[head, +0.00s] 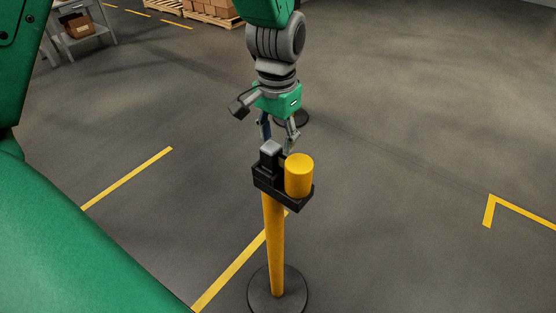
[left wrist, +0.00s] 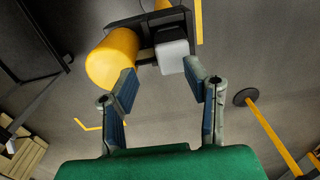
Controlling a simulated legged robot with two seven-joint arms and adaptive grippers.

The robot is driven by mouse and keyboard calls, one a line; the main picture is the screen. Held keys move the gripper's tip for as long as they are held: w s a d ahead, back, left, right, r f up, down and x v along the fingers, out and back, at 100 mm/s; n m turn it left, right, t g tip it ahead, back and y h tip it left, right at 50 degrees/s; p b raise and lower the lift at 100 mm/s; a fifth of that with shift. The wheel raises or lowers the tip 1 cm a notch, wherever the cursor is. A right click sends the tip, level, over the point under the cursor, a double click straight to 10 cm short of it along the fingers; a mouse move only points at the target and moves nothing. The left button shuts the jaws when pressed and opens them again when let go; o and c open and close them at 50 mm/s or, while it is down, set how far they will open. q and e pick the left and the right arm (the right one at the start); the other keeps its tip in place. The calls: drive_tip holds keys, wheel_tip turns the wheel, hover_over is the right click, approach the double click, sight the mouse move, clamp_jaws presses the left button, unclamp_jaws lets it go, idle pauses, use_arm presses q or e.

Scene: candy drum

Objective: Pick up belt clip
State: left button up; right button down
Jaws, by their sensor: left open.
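The belt clip appears to be the dark block with a light grey top (head: 271,148), standing upright in a black holder (head: 268,181) on top of a yellow post (head: 274,245). A yellow cylinder (head: 299,176) stands beside it in the same holder. My left gripper (head: 278,141) is open and empty, just behind and above the block. In the left wrist view the grey top (left wrist: 172,55) lies ahead of the open fingertips (left wrist: 162,75), nearer the right finger, with the yellow cylinder (left wrist: 112,60) beyond the left finger. Contact cannot be told. My right gripper is not in view.
The post stands on a round dark base (head: 277,290). Yellow floor lines (head: 127,178) cross the grey floor. Boxes on a pallet (head: 212,8) and a table (head: 78,38) stand far back.

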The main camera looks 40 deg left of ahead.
sight(274, 147)
use_arm(q)
drive_tip(key=a+f, duration=0.1)
drive_tip(key=f, duration=0.1)
drive_tip(key=a+f, duration=0.1)
drive_tip(key=shift+s+a+f, duration=0.1)
drive_tip(key=shift+s+f, duration=0.1)
drive_tip(key=shift+f, duration=0.2)
drive_tip(key=shift+w+a+f, duration=0.15)
drive_tip(key=shift+a+f, duration=0.1)
drive_tip(key=shift+a, duration=0.05)
drive_tip(key=shift+d+r, duration=0.1)
drive_tip(key=shift+d, duration=0.35)
drive_tip(key=c, duration=0.6)
drive_tip(key=shift+d+r, duration=0.15)
drive_tip(key=shift+d, duration=0.15)
drive_tip(key=shift+c, duration=1)
drive_tip(key=shift+d, duration=0.25)
drive_tip(key=shift+a, duration=0.1)
use_arm(e)
drive_tip(key=shift+a+r, duration=0.2)
drive_tip(key=shift+a, duration=0.15)
